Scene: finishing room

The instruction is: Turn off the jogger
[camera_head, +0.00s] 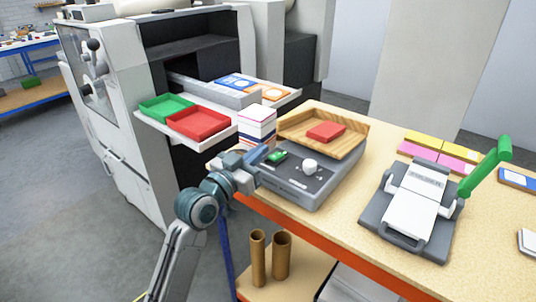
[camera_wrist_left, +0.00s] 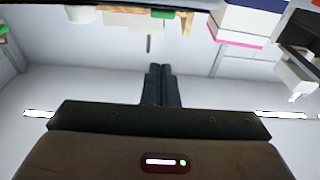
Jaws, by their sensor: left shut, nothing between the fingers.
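The jogger (camera_head: 305,193) is a grey box with a dark sloped panel and a wooden tray (camera_head: 345,146) on top, standing at the near left end of the table. A green switch (camera_head: 277,156) and a white knob (camera_head: 310,166) sit on its panel. A red block (camera_head: 326,131) lies in the tray. My left gripper (camera_head: 259,158) is at the panel's left side, close to the green switch; I cannot tell whether it touches. In the left wrist view its fingers (camera_wrist_left: 160,73) are together and empty. My right gripper is not in view.
A striped stack of paper (camera_head: 256,125) stands just behind my left gripper. A white press (camera_head: 412,205) with a green lever (camera_head: 487,166) stands to the right. Red (camera_head: 198,122) and green (camera_head: 166,107) trays sit on the machine's shelf. Brown tubes (camera_head: 281,256) stand below the table.

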